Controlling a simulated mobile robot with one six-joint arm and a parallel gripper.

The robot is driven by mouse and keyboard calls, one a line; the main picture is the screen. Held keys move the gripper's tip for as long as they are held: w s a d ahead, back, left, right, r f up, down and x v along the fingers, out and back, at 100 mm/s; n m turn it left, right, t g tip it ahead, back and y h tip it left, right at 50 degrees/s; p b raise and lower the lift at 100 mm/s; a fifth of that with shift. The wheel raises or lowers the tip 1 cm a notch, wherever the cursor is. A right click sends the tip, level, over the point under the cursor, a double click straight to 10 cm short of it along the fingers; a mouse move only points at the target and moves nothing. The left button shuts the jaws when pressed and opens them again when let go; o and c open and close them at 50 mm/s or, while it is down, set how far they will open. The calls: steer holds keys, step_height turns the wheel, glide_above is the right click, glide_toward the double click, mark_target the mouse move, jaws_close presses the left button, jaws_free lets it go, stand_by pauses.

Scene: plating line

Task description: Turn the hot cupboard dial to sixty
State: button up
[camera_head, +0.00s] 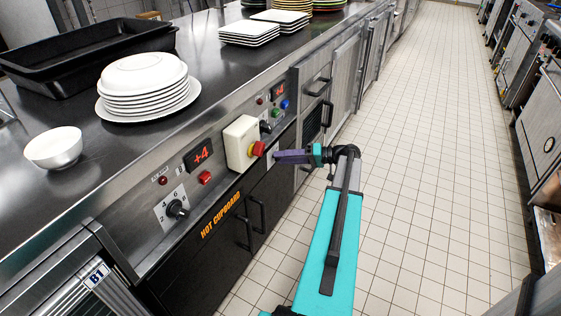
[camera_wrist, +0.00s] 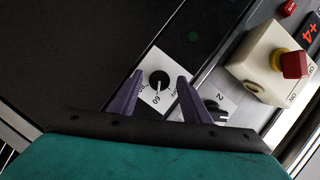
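The hot cupboard dial shows in the wrist view as a black knob (camera_wrist: 159,78) on a white plate. The figures 60 and 80 can be read on the plate. A pale mark on the knob points down the picture, roughly toward the 60. My gripper (camera_wrist: 160,77) has its two purple fingers apart, with the knob between their tips in the picture. I see no finger touching it, and the depth is unclear. In the head view my gripper (camera_head: 277,157) is at the panel, in front of the dial's white plate, and the knob is hidden.
A second dial (camera_wrist: 214,106) sits close beside the right finger. A cream box with a red stop button (camera_head: 258,149) juts out nearby. Another dial (camera_head: 177,209) and a +4 display (camera_head: 199,154) are farther left. Plates (camera_head: 148,86) stand on the counter. The aisle floor is clear.

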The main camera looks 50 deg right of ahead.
steer(key=shift+d, duration=0.15)
steer(key=p+v, duration=0.1)
steer(key=v, duration=1.2)
steer(key=shift+s+p, duration=0.35)
steer(key=shift+d, duration=0.1)
